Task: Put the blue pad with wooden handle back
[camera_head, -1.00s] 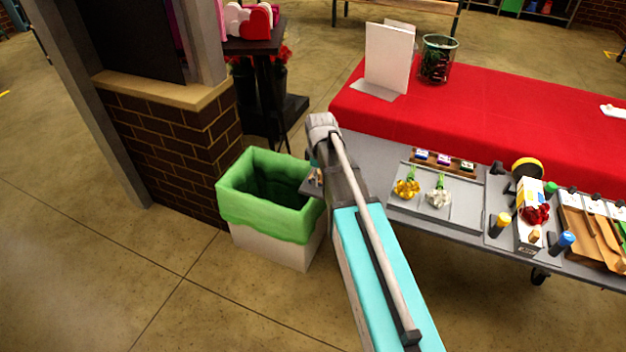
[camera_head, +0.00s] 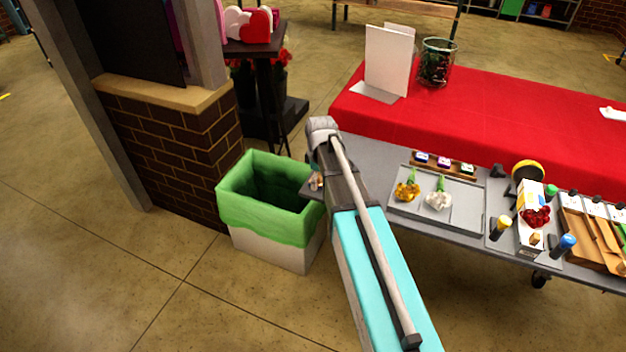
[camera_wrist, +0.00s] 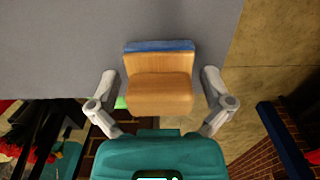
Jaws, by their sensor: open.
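The blue pad with wooden handle shows in the wrist view, with its wooden handle (camera_wrist: 158,93) toward me and a strip of its blue pad (camera_wrist: 158,46) at the far edge. It stands at the grey table top. My gripper (camera_wrist: 157,76) is open, one finger on each side of the handle, with a visible gap on both sides. In the head view my arm hides most of the pad and the fingers.
A green-lined bin (camera_head: 270,197) stands below the table's left end. Bottles and a carton (camera_head: 530,237) stand further right. A red-covered table (camera_head: 480,120) lies behind.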

